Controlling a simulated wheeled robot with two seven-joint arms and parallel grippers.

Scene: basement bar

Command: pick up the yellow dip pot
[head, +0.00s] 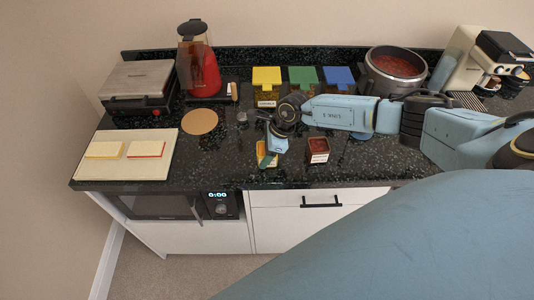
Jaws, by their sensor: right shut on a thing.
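The yellow dip pot (263,158) is on the dark counter near its front edge, partly hidden by my right gripper. My right gripper (271,151) reaches down over it from my arm at the right and is shut on it. I cannot tell whether the pot touches the counter. My left gripper is not in view.
A pot of dark red sauce (317,152) stands to the right of the gripper. Yellow-, green- and blue-lidded containers (303,76) line the back. A board (150,170), a grill (139,82), a red blender (205,75) and a round cork mat (199,121) are at left. A large pot (393,67) is at right.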

